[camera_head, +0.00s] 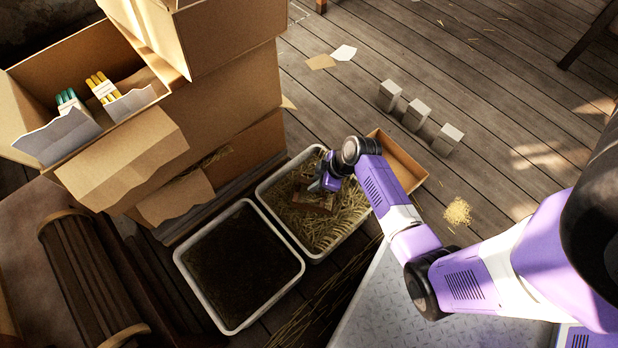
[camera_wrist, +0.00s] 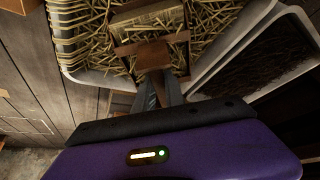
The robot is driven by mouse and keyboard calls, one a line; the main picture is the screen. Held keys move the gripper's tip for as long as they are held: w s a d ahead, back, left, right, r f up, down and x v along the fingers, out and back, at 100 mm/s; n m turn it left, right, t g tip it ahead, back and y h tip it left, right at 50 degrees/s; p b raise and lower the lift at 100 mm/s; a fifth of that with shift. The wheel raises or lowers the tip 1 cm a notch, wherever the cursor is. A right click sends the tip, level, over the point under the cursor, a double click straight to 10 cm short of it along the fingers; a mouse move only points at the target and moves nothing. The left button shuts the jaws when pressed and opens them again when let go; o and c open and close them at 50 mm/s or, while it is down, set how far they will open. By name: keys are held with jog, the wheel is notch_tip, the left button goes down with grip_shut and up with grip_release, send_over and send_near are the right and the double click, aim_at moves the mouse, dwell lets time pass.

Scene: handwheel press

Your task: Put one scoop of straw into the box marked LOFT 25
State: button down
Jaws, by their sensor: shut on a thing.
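My gripper (camera_head: 326,182) is at the white tray of straw (camera_head: 262,190) in the head view, shut on the handle of a brown scoop (camera_head: 312,201). In the wrist view the fingers (camera_wrist: 157,92) grip the scoop's handle (camera_wrist: 153,56), and its pan lies over or in the straw (camera_wrist: 92,40). Pale straw-coloured stuff shows inside the pan; I cannot tell how full it is. An open cardboard box (camera_head: 402,160) stands right of the straw tray, partly hidden by my arm. I can read no LOFT 25 mark on any box.
A white tray of dark material (camera_head: 183,262) stands beside the straw tray. Stacked cardboard boxes (camera_head: 225,95) rise behind, one holding teal and yellow sticks.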

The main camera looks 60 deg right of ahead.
jog(key=shift+r, duration=0.15)
jog(key=shift+g, duration=0.4)
jog(key=shift+w+r+p, duration=0.2)
jog(key=shift+r+p, duration=3)
jog(key=shift+r, duration=0.6)
